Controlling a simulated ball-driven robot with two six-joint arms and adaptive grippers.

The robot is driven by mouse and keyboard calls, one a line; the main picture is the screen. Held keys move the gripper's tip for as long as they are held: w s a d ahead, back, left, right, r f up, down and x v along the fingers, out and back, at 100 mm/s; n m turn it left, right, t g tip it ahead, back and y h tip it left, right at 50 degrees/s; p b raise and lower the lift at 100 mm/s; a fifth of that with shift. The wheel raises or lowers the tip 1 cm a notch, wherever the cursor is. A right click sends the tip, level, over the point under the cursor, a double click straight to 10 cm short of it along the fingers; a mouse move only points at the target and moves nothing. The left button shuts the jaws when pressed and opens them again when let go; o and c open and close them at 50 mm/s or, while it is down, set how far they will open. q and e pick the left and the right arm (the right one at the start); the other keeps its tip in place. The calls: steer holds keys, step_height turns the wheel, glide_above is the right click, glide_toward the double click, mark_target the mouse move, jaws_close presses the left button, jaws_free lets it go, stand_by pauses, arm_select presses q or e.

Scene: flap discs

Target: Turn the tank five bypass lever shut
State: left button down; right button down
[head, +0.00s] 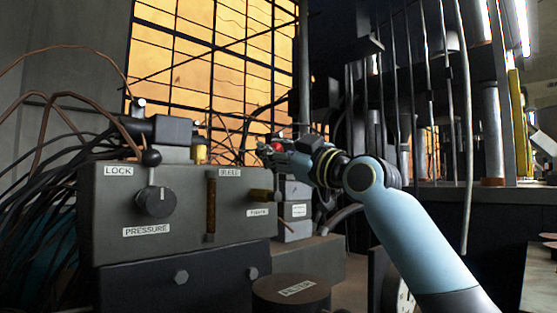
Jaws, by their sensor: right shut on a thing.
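A grey control box (110,215) stands at the left of the head view. A small brass fitting (259,195) sticks out at the right end of its front, above a small label (258,212) too small to read surely. The fingers partly hide the knob and the stem's top. My left gripper is not in view.
The box also carries a black PRESSURE dial (155,202), a LOCK lever knob (151,157) and a brown BLEED bar (211,205). Cables (45,165) crowd the left. A round brown lid (291,293) sits low in front. Vertical rods (427,90) stand at right.

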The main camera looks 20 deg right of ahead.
steer(key=shift+f, duration=0.5)
steer(key=c, duration=1.5)
jaws_free()
steer(key=o, duration=0.6)
steer(key=shift+a+r, duration=0.1)
steer(key=shift+r, duration=0.15)
steer(key=shift+s+r, duration=0.1)
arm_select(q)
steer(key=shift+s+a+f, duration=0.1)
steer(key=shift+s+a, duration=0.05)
arm_select(e)
steer(key=shift+n, duration=0.3)
steer(key=shift+v, duration=6)
